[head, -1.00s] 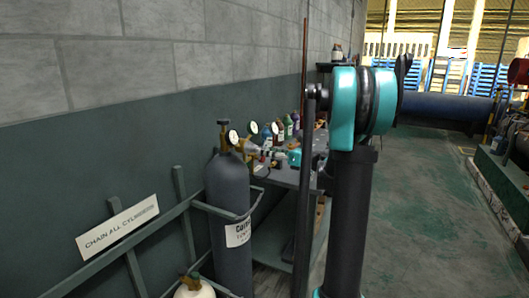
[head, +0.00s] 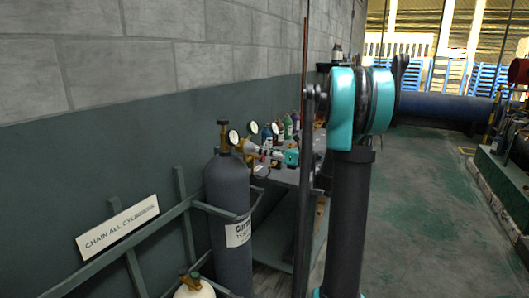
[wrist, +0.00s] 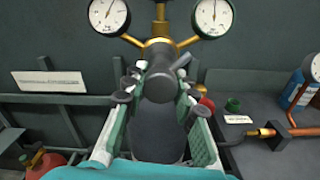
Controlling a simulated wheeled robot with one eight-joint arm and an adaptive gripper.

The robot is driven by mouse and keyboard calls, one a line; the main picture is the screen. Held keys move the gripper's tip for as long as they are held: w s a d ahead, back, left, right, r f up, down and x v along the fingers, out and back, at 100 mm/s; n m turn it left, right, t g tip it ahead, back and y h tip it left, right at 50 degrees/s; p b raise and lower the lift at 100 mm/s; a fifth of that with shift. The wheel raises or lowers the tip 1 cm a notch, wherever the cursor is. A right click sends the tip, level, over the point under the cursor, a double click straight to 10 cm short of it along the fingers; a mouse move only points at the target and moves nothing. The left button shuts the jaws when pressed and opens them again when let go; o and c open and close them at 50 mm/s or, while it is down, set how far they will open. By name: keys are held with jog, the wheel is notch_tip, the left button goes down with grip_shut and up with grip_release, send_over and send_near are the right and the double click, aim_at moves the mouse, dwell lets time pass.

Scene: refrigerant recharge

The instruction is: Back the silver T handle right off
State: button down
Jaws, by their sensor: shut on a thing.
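The silver T handle (wrist: 158,86) sits at the front of a brass regulator (wrist: 160,47) with two round white gauges, in the middle of the wrist view. Its round hub faces the camera, and part of its crossbar shows at the upper right of the hub. My gripper (wrist: 157,76) is shut on the handle, one finger on each side. The head view shows my gripper (head: 268,153) small, beside the regulator on top of the dark grey cylinder (head: 230,215). The fingers hide the handle's sides.
A rail with a chain-all-cylinders sign (head: 116,228) runs along the wall. A workbench (head: 285,178) with several bottles stands behind the cylinder. The floor at right is open.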

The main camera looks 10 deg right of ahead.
jog(key=shift+n, duration=0.4)
jog(key=n, duration=1.2)
jog(key=shift+n, duration=0.4)
jog(key=n, duration=1.3)
jog(key=shift+n, duration=0.3)
jog(key=c, duration=1.2)
grip_release()
jog(key=shift+d, duration=0.1)
